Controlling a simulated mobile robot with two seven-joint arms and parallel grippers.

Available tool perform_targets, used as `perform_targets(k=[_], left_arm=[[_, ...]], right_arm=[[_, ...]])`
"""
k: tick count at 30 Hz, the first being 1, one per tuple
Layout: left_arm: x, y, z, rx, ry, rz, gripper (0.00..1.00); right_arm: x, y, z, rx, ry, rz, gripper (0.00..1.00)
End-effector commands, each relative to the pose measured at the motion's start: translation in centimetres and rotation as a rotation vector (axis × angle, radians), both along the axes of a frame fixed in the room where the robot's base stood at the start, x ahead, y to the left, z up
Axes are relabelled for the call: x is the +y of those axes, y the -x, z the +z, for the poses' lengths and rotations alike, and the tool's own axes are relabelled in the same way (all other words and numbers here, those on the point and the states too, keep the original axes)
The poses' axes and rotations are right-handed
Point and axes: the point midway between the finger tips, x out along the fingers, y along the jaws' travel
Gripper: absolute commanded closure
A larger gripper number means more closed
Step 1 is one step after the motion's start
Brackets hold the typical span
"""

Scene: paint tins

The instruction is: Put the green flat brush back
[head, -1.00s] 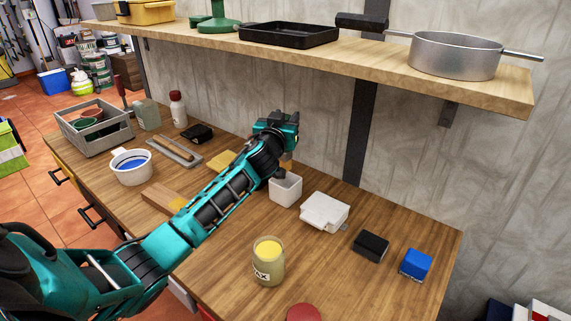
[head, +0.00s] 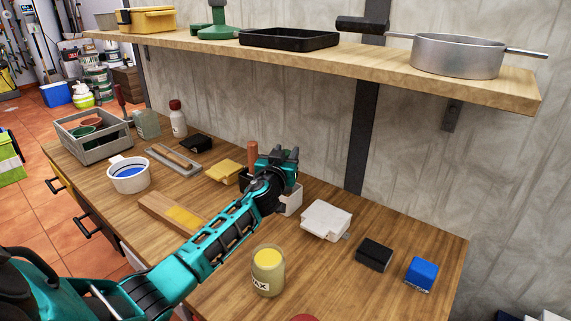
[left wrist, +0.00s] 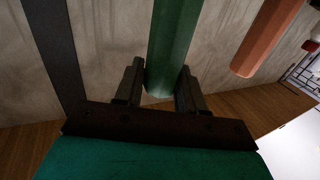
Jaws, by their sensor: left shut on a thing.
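In the left wrist view, a green handle (left wrist: 172,50), which looks like that of the green flat brush, stands between the fingers of my left gripper (left wrist: 160,92). The gripper is shut on it. The brush's bristles do not show. In the head view, my left gripper (head: 280,156) is over the back of the bench, by a white pot (head: 293,202) that it partly hides. The brush cannot be made out there. An orange-brown handle (head: 253,154) stands upright just left of the gripper. It also shows in the left wrist view (left wrist: 268,35). My right gripper is not in view.
A white lidded box (head: 326,220), a black block (head: 374,254) and a blue block (head: 421,273) lie to the right. A yellow-topped jar (head: 268,270) stands in front. A wooden shelf (head: 320,61) overhangs the bench's back. The bench's right front is mostly clear.

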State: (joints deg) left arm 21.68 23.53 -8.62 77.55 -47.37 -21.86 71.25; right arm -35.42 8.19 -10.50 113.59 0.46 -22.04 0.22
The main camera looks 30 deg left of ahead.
Motion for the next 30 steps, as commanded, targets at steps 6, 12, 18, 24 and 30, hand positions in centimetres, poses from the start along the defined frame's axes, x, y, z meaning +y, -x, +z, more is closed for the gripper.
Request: perform_targets(k=[6,12,18,24,30], left_arm=[[-0.03,-0.02,-1.16,-0.003,0.001,-0.001,0.91],[-0.02,-0.01,-1.25,-0.001,0.001,-0.001,0.91],[-0.02,-0.01,-1.34,-0.001,0.000,0.000,0.48],[-0.02,-0.01,-1.34,-0.001,0.000,0.000,0.35],[-0.01,-0.01,-1.34,-0.001,0.000,0.000,0.35]], right_arm=[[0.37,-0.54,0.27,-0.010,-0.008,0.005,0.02],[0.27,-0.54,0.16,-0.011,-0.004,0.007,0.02],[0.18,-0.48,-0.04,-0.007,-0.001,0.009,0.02],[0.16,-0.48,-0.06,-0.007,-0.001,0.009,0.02],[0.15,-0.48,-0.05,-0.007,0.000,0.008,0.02]])
